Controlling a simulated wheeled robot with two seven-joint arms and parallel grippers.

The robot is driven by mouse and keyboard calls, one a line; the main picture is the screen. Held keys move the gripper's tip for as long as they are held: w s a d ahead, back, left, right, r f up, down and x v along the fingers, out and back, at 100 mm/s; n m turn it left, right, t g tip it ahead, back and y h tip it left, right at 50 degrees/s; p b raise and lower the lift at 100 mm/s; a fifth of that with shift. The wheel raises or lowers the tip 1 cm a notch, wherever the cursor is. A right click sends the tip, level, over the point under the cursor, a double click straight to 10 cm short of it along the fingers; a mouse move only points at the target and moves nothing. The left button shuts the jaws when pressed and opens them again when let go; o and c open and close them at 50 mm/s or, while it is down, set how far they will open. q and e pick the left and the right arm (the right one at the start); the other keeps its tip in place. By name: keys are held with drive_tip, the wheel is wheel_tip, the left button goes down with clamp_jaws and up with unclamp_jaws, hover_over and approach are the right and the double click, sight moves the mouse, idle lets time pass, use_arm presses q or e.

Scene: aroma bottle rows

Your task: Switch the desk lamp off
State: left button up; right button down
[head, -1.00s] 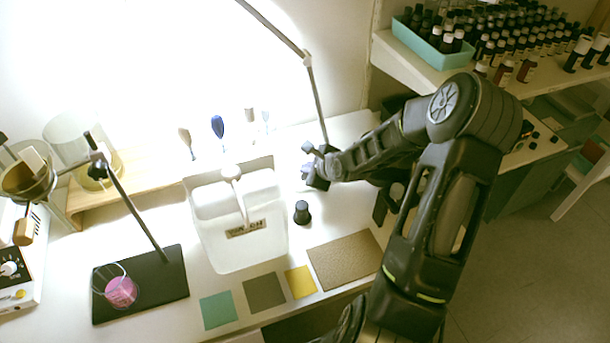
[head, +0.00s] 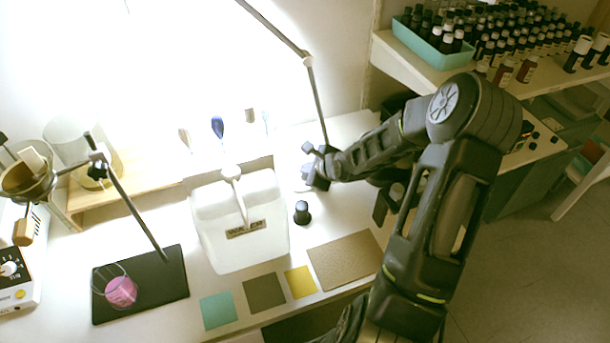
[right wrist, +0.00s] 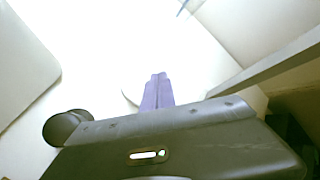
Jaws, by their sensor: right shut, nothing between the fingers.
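The desk lamp (head: 318,98) shows in the head view as a thin grey jointed arm rising from the desk. Its head is out of frame at the top, and the wall beside it is glaring white, so the lamp looks lit. My right gripper (head: 308,168) is at the foot of the lamp arm and covers part of the base. In the right wrist view, its purple-tinted fingers (right wrist: 157,92) are shut and empty, over the edge of a pale round base (right wrist: 129,95). I cannot tell whether they touch it. No switch can be made out. My left gripper is out of view.
A small black knob-like object (head: 302,212) stands just in front of the gripper. A white bin (head: 240,247) is to its left. A brown mat (head: 345,260) and coloured squares lie at the front edge. A stand (head: 140,284) holds the left, and bottles fill the shelf (head: 425,66) at right.

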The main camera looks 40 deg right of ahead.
drive_tip(key=shift+f, duration=0.1)
idle(0.4)
drive_tip(key=shift+f, duration=0.4)
idle(0.3)
drive_tip(key=shift+r+p, duration=0.5)
drive_tip(key=shift+p, duration=0.2)
drive_tip(key=shift+r, duration=0.1)
wheel_tip(320, 180, up, 6)
drive_tip(key=p, duration=0.6)
